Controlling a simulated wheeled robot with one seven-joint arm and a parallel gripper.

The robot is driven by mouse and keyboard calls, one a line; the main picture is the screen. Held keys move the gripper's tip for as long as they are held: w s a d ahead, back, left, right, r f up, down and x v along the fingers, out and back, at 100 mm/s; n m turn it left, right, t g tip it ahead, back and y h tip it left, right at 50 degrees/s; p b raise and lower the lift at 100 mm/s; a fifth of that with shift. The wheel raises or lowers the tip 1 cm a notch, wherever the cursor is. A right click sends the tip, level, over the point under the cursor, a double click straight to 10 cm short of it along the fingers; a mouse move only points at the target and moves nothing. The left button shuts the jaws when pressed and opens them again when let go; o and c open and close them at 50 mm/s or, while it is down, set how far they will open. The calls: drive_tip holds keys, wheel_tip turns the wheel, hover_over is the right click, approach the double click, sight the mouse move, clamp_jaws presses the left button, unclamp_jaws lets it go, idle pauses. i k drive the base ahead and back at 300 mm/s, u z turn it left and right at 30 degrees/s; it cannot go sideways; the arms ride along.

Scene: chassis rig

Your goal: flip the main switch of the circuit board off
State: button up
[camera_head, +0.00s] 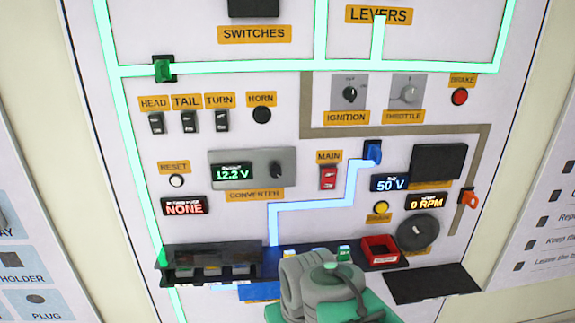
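The main switch (328,178) is a small red rocker below the yellow MAIN label, near the middle of the white circuit board (240,110). Its rocker position is too small to tell. A light blue lit line runs just to its right, up to a blue connector (373,152). My arm, grey and green, shows at the bottom centre, below the switch and apart from it. My gripper's fingertips cannot be made out.
A converter (252,168) reading 12.2 V sits left of the switch. A 50 V display (390,184) and a dark dial (418,232) sit to the right. A dark shelf (210,262), a red bin (379,250) and a black ledge (432,284) stand out along the lower board.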

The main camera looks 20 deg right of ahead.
sight(329, 175)
drive_tip(key=z, duration=0.55)
drive_tip(key=k, duration=1.25)
drive_tip(key=u, duration=0.4)
drive_tip(key=i, duration=0.8)
drive_tip(key=u, duration=0.55)
drive_tip(key=i, duration=0.6)
drive_tip(key=z, duration=0.3)
